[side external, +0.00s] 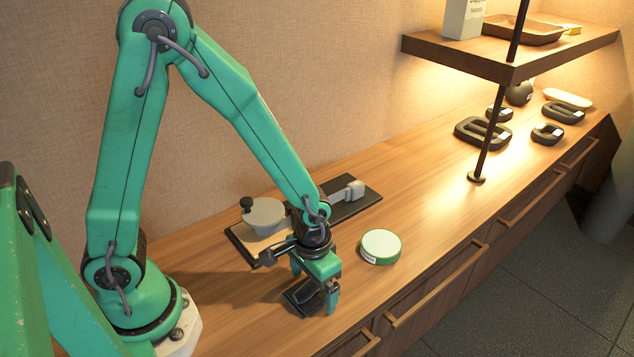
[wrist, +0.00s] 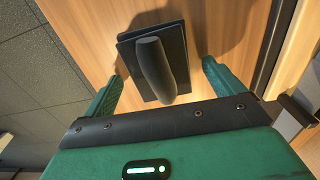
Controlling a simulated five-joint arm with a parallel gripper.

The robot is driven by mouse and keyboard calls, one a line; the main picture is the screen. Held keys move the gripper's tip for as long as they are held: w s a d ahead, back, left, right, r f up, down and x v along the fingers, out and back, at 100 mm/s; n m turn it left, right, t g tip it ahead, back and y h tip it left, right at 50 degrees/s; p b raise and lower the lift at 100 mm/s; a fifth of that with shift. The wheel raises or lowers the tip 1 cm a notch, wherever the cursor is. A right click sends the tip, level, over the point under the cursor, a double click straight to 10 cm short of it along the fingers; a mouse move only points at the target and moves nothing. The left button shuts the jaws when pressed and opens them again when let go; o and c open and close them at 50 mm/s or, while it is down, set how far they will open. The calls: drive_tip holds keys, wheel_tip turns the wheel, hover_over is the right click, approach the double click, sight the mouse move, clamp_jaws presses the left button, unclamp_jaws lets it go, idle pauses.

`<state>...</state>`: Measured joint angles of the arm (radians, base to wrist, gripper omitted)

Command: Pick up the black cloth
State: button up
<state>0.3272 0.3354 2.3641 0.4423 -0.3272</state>
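A flat, dark, squarish piece (wrist: 128,57) lies on the wooden counter, with a dark rounded roll (wrist: 152,66) on top. The dark piece also shows in the side view (side external: 299,298), partly hidden by my gripper. My gripper (side external: 314,288) points down over it. In the wrist view, my gripper's green fingers (wrist: 158,80) are spread apart, one on each side of the dark piece. I cannot tell whether either finger touches it.
Behind is a black tray (side external: 366,201) with a grey round item (side external: 264,215). A thin post (side external: 493,128) and a shelf (side external: 470,56) stand further right. The counter's front edge is close.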

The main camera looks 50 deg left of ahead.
drive_tip(key=c, duration=1)
drive_tip(key=shift+r, duration=0.15)
drive_tip(key=shift+r, duration=0.7)
wheel_tip(320, 180, up, 3)
drive_tip(key=shift+f, duration=0.2)
drive_tip(key=s+d+r, duration=0.2)
drive_tip(key=s, duration=0.1)
drive_tip(key=s+d+r, duration=0.2)
drive_tip(key=s+d, duration=0.1)
drive_tip(key=s+d+r, duration=0.2)
drive_tip(key=s, duration=0.1)
drive_tip(key=shift+d+r, duration=0.3)
drive_tip(key=shift+r, duration=0.05)
